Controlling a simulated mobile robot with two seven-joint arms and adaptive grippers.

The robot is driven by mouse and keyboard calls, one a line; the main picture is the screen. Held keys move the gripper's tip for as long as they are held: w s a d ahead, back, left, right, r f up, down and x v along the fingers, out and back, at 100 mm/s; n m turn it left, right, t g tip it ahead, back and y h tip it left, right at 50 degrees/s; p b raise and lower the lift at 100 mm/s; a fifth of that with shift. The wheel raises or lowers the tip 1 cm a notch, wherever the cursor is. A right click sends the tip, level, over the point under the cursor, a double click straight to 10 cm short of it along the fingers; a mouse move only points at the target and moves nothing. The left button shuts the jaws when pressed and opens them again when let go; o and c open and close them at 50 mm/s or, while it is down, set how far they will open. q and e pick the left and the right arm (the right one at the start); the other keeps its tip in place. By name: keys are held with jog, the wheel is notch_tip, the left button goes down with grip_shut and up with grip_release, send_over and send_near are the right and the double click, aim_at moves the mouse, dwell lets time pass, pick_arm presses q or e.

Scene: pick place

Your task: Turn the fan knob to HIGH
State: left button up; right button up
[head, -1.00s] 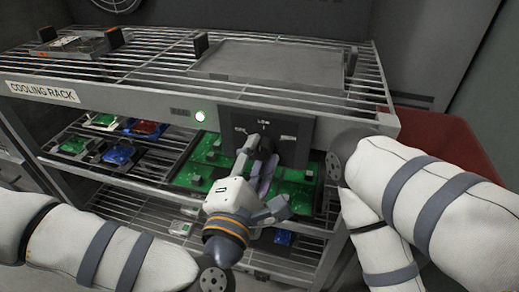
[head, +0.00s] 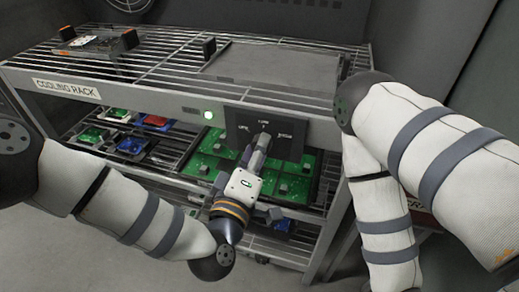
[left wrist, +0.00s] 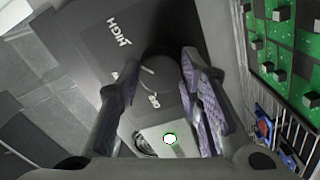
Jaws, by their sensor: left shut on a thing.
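The dark control panel (head: 292,150) is on the front of the cooling rack, with labels at left, top and right in the head view. The dark round fan knob (left wrist: 160,72) shows in the left wrist view between my fingers, with HIGH (left wrist: 118,33) at upper left and OFF (left wrist: 153,101) below it. A pale mark shows on the knob; its exact setting is unclear. My left gripper (head: 260,143) is shut on the knob, its purple-padded fingers (left wrist: 161,90) on either side of it. In the head view the gripper hides most of the knob. My right gripper is out of view.
A lit green lamp (head: 208,115) is left of the panel. Green circuit boards (head: 207,150) lie on the shelf below and behind my left gripper. A grey tray (head: 270,63) sits on the rack top. My right arm stands beside the rack's right end.

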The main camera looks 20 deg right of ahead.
pick_arm(q)
jog(key=shift+r+m, duration=0.15)
jog(key=shift+m, duration=0.55)
jog(key=shift+w, duration=0.1)
jog(key=o, duration=1.2)
jog(key=shift+a, duration=0.1)
jog(key=v, duration=1.2)
